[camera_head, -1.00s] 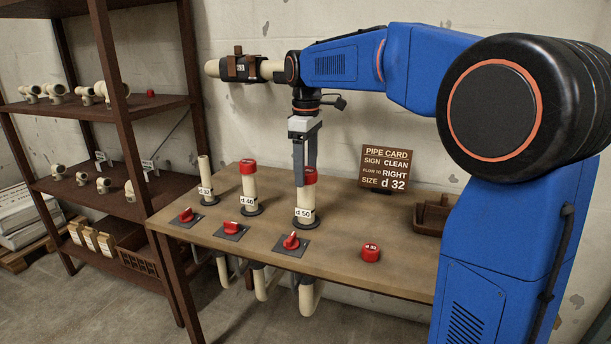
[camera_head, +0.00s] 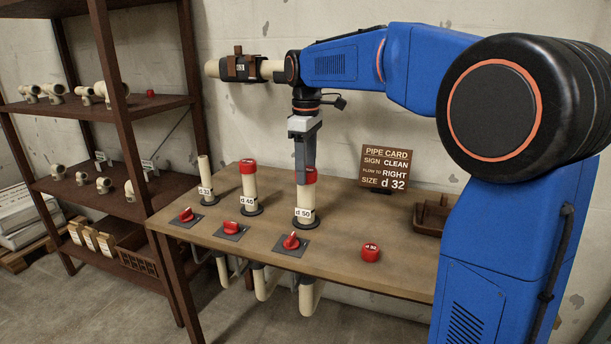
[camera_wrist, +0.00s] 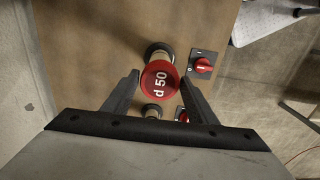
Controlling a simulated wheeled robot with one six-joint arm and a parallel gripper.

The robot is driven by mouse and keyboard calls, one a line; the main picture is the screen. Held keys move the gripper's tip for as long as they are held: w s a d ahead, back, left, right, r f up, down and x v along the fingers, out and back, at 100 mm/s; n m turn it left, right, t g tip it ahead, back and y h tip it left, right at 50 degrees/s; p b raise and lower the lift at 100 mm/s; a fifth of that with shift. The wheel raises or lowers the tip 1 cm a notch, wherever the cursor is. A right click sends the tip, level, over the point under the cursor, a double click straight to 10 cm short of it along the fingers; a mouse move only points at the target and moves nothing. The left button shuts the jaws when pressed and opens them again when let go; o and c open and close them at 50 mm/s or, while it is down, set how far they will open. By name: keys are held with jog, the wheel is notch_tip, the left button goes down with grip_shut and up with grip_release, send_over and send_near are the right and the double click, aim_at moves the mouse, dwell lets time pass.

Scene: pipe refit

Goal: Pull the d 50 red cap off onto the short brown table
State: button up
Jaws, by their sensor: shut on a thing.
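The d 50 red cap (camera_head: 309,178) sits on top of the upright cream d 50 pipe (camera_head: 306,199). Its red top with the white "d 50" mark faces the wrist camera (camera_wrist: 159,81). My gripper (camera_head: 304,170) points straight down and is shut on the cap, with a finger at either side of it. In the wrist view the fingers flank the cap left and right. The pipe stands on the brown table (camera_head: 335,265). I see no clear gap between cap and pipe.
A loose d 32 red cap (camera_head: 370,253) lies on the table. The capped d 40 pipe (camera_head: 249,188) and the open d 32 pipe (camera_head: 205,178) stand to the left. Red valve handles (camera_head: 291,241) line the front. A sign (camera_head: 386,167) and brown tray (camera_head: 430,218) are at the back right.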

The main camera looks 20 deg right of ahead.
jog(key=shift+r, duration=0.15)
jog(key=shift+r, duration=1.8)
jog(key=shift+s, duration=0.15)
